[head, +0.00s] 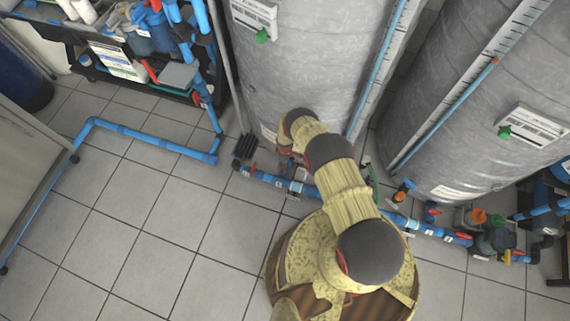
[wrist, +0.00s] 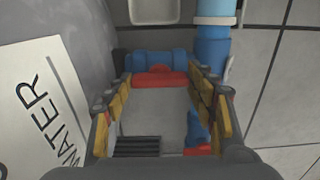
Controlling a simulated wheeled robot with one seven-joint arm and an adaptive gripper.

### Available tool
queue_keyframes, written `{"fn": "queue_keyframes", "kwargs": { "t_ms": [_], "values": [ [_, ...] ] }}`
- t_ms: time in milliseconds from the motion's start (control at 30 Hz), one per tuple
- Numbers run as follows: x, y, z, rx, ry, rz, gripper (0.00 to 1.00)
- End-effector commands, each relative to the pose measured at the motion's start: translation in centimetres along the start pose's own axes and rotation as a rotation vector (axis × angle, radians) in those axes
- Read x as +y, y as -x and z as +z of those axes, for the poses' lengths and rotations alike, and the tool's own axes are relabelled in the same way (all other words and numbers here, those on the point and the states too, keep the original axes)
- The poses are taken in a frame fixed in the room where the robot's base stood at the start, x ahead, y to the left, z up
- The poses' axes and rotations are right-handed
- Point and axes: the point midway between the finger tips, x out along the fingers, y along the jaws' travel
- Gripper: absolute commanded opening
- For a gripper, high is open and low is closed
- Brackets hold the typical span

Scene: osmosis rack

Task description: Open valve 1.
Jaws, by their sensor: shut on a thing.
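In the wrist view, a valve with a blue body (wrist: 150,60) and a red handle (wrist: 160,79) lies between the tips of my gripper (wrist: 160,75). The yellow-padded fingers reach along both sides, and my gripper is shut on the red handle. No number shows on this valve. In the head view, my arm reaches to the low blue pipe run in front of the left grey tank, and my gripper (head: 290,165) is partly hidden by the arm.
Another blue and red valve part (wrist: 197,140) shows near the right finger. The left grey tank (head: 310,70) stands close to my arm, with a right grey tank (head: 480,100) beside it. A blue floor pipe (head: 150,137) crosses the tiles at left. Tiled floor is clear at front left.

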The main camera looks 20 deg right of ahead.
Motion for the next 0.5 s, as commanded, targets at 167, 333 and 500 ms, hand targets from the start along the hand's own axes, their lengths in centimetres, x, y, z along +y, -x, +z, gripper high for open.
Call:
{"fn": "queue_keyframes", "kwargs": {
  "t_ms": [167, 333, 500],
  "values": [
    [0.05, 0.0, -0.03, 0.0, 0.004, 0.001, 0.3],
    [0.05, 0.0, -0.03, 0.0, 0.004, 0.001, 0.56],
    [0.04, 0.0, -0.02, 0.0, 0.003, 0.001, 0.66]
  ]
}}
